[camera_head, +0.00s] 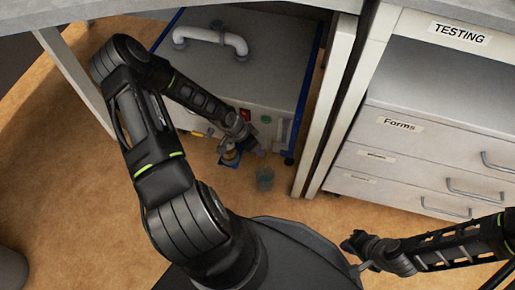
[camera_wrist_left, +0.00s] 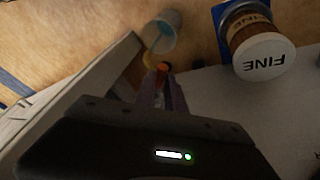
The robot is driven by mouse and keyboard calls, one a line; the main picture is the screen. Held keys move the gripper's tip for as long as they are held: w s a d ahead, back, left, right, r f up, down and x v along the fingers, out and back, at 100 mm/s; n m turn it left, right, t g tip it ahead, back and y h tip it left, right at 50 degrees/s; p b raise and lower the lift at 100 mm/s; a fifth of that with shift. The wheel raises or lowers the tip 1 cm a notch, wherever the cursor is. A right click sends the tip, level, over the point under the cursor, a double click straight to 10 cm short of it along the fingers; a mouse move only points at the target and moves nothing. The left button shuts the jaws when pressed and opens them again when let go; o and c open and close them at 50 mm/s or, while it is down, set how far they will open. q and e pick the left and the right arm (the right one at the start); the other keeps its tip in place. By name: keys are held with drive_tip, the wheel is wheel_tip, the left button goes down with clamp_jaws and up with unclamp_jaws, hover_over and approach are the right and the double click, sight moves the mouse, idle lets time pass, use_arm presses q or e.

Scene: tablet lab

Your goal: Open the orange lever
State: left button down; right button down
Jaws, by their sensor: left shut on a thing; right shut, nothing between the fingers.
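The orange lever (camera_wrist_left: 163,67) shows as a small orange tip between the purple-grey fingers of my left gripper (camera_wrist_left: 158,88) in the left wrist view. The left gripper is shut on it; the fingers hide most of the lever. In the head view my left gripper (camera_head: 259,149) is low at the front of the grey machine (camera_head: 262,88), and the lever cannot be made out there. My right gripper (camera_head: 351,243) is shut and empty over the floor at the lower right, well away from the machine.
A clear cup (camera_head: 265,178) stands just in front of my left gripper; it also shows in the left wrist view (camera_wrist_left: 164,35). A jar with a white "FINE" lid (camera_wrist_left: 264,57) is close beside the gripper. A drawer cabinet (camera_head: 425,150) stands to the right. Open floor lies in front.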

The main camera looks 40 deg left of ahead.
use_arm(q)
drive_tip(key=shift+s+d+n+t+y+b, duration=0.1)
drive_tip(key=shift+d+n+t+y+b, duration=0.15)
drive_tip(key=shift+d+n+y+b, duration=0.8)
drive_tip(key=shift+s+d+n+t+b, duration=0.1)
drive_tip(key=shift+n+t+b, duration=0.35)
drive_tip(key=shift+n, duration=1.25)
drive_tip(key=shift+s+d+n+t+y+b, duration=0.1)
drive_tip(key=shift+d+n+y+b, duration=0.65)
drive_tip(key=shift+n, duration=0.6)
drive_tip(key=shift+a, duration=0.15)
drive_tip(key=c, duration=1.4)
unclamp_jaws()
drive_tip(key=shift+w, duration=0.1)
